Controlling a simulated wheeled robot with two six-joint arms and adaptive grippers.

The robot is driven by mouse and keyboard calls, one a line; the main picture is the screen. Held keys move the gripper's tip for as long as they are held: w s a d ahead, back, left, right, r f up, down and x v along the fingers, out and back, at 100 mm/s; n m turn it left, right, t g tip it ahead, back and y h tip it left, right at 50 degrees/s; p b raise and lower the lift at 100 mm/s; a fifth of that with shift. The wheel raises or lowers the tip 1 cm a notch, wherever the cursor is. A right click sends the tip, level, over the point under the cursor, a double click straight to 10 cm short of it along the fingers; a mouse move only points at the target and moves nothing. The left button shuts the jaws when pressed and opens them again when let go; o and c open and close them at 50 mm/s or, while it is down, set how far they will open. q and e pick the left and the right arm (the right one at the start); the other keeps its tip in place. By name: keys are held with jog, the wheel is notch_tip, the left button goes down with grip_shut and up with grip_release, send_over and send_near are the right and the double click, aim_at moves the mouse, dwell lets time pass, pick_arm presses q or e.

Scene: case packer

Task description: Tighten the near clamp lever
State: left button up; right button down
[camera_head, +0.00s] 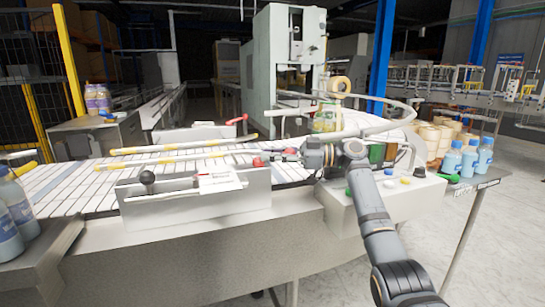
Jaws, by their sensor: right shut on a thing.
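The near clamp lever (258,162) shows a red end just above the near steel side plate (195,200) of the conveyor. My right gripper (276,156) reaches in from the right and is shut on the lever. Its fingers hide much of the lever and its pivot. A second red-tipped lever (237,120) stands at the far side of the conveyor. My left gripper is not in view.
A black ball knob (147,178) and a white label (219,181) are on the near plate. Yellow-tipped guide rails (175,148) cross the slatted conveyor (75,194). Blue bottles (468,158) stand right; others (8,220) stand left.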

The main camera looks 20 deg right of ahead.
jog(key=shift+w+f+g, duration=0.1)
jog(key=shift+f+g, duration=0.25)
jog(key=shift+g, duration=0.15)
jog(key=c, duration=1.5)
grip_release()
jog(key=shift+a, duration=0.1)
jog(key=shift+o, duration=0.8)
jog(key=shift+w+a, duration=0.15)
jog(key=shift+r, duration=0.5)
notch_tip(320, 180, up, 9)
